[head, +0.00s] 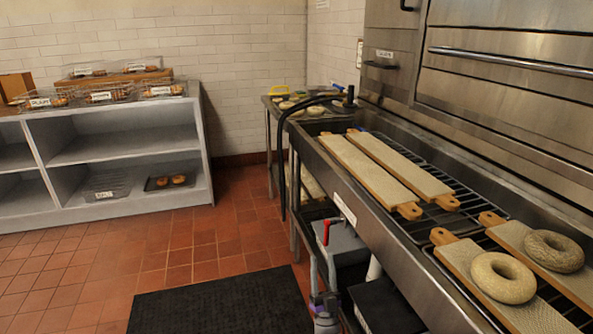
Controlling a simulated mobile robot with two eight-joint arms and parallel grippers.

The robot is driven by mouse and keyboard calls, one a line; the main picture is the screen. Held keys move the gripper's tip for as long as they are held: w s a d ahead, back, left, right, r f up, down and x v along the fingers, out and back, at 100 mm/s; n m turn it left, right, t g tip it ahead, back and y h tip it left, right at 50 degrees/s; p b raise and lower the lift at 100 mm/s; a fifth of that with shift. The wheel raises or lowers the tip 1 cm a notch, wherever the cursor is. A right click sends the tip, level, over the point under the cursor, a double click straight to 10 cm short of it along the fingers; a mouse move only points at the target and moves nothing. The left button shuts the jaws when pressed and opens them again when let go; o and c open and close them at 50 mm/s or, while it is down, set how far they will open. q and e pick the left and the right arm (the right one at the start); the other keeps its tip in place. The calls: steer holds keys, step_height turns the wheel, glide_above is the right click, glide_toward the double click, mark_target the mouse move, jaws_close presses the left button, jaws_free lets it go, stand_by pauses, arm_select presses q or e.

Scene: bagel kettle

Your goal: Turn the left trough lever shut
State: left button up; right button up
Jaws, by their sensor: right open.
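A small red lever (327,231) shows below the front edge of the steel trough (310,150), beside a grey box under it. Its handle looks roughly upright, but it is small and its exact angle is hard to tell. My right gripper (325,298) is at the bottom centre of the head view, low in front of the trough and below the red lever. It is open and apart from the lever, with nothing seen between its fingers. My left gripper is out of view.
Long boards (372,172) lie across the trough's rack, and two seeded bagels (503,277) sit on boards at the right. A black hose (283,150) hangs over the trough's far end. A dark mat (222,305) lies on the tiled floor. The floor to the left is clear.

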steer(key=w+d+r+g+h, duration=0.2)
steer(key=w+r+g, duration=0.2)
steer(key=r+g, duration=0.15)
steer(key=s+d+g+h, duration=0.1)
steer(key=s+d+g, duration=0.3)
steer(key=s+g, duration=0.2)
steer(key=s+d+f+g, duration=0.2)
steer(key=s+f+g, duration=0.3)
steer(key=s, duration=0.8)
steer(key=s+d+f+n+g+h, duration=0.1)
steer(key=s+f+g, duration=0.35)
steer(key=s, duration=0.85)
steer(key=s+d+f+g, duration=0.2)
steer(key=s+f+g, duration=0.25)
steer(key=s, duration=0.85)
arm_select(q)
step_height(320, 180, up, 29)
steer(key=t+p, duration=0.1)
steer(key=p, duration=2.5)
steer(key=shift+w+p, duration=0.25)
steer(key=shift+p, duration=0.05)
arm_select(e)
step_height(320, 180, up, 28)
steer(key=t, duration=0.1)
steer(key=shift+s+a+r, duration=0.2)
